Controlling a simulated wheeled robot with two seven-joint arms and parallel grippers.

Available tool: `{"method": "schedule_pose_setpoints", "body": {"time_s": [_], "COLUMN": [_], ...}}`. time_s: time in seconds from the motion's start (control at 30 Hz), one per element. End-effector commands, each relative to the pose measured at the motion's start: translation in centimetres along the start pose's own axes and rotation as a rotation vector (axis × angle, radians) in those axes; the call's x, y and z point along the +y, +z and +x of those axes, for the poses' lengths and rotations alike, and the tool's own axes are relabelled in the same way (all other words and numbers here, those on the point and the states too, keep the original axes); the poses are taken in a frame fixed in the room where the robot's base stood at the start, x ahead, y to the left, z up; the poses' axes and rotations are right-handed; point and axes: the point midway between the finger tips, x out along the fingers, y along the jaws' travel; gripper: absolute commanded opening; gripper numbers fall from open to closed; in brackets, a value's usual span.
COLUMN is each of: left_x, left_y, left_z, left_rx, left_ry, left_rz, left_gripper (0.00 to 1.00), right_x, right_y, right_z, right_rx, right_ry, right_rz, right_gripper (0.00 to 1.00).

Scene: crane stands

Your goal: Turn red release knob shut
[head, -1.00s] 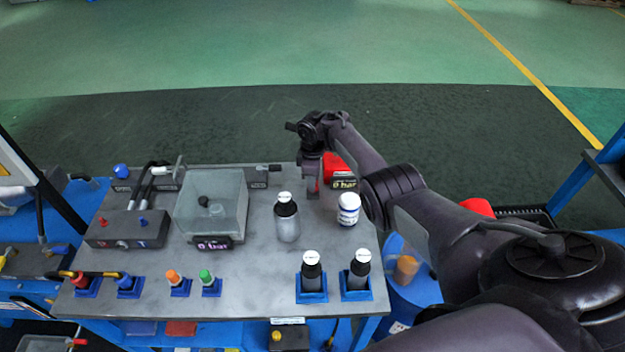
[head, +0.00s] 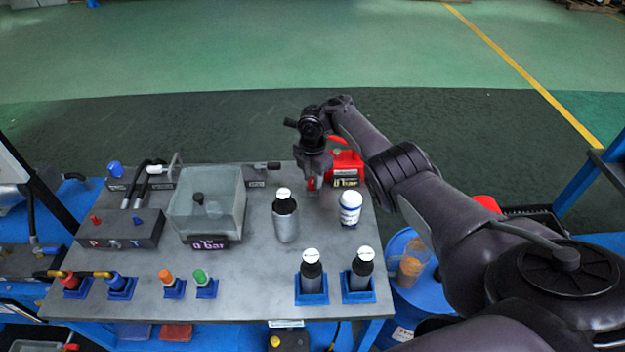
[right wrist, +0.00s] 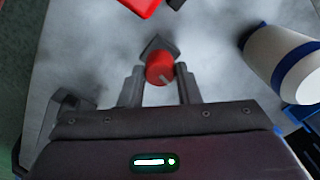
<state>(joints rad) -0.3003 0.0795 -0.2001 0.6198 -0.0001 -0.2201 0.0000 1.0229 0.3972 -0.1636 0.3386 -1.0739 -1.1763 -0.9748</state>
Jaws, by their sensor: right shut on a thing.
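The red release knob (right wrist: 160,68) shows in the right wrist view, round, with a pale mark on its face and a dark grey block behind it. The fingers of my right gripper (right wrist: 160,88) stand on either side of the knob and are shut on it. In the head view the knob (head: 311,183) is a small red patch at the tip of my right gripper (head: 312,178), near the back right of the grey table (head: 250,270). My gripper points down there and partly hides the knob. My left gripper is not in view.
A red unit with a display (head: 347,168) stands just right of my gripper. A clear box (head: 208,200) is left. Two bottles sit in blue holders (head: 312,290) at the front.

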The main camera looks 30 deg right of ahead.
Motion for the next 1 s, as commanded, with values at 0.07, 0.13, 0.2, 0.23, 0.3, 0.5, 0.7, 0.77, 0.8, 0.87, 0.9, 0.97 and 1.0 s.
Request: {"method": "schedule_pose_setpoints", "body": {"time_s": [0.07, 0.13, 0.2, 0.23, 0.3, 0.5, 0.7, 0.77, 0.8, 0.87, 0.9, 0.97, 1.0], "left_x": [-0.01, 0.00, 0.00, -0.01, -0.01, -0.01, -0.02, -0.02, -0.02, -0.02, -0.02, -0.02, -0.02], "left_y": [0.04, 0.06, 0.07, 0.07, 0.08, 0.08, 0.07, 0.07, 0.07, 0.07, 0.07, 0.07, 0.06], "left_z": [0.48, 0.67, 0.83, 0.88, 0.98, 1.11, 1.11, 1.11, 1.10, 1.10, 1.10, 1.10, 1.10], "left_rx": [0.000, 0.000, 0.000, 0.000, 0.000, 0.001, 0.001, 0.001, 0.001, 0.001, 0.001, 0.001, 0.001], "left_ry": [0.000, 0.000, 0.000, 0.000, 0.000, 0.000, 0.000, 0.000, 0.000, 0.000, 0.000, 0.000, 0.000], "left_rz": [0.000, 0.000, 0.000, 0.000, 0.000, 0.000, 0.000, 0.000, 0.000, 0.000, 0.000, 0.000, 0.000], "left_gripper": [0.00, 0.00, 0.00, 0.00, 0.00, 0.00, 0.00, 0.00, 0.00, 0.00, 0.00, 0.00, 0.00], "right_x": [0.07, 0.08, 0.09, 0.08, 0.06, 0.06, 0.07, 0.08, 0.08, 0.08, 0.09, 0.10, 0.09], "right_y": [0.19, 0.19, 0.20, 0.19, 0.18, 0.18, 0.17, 0.18, 0.17, 0.18, 0.17, 0.17, 0.16], "right_z": [0.01, -0.04, -0.08, -0.08, -0.09, -0.15, -0.21, -0.21, -0.22, -0.22, -0.22, -0.23, -0.22], "right_rx": [-0.003, -0.003, -0.003, -0.003, -0.002, -0.003, -0.003, -0.003, -0.003, -0.003, -0.003, -0.003, -0.003], "right_ry": [0.003, 0.003, 0.004, 0.004, 0.003, 0.003, 0.003, 0.003, 0.003, 0.003, 0.003, 0.004, 0.003], "right_rz": [-0.043, -0.079, -0.107, -0.118, -0.140, -0.172, -0.178, -0.178, -0.178, -0.178, -0.177, -0.177, -0.177], "right_gripper": [0.07, 0.07, 0.07, 0.07, 0.07, 0.07, 0.07, 0.07, 0.07, 0.07, 0.07, 0.37, 0.42]}}
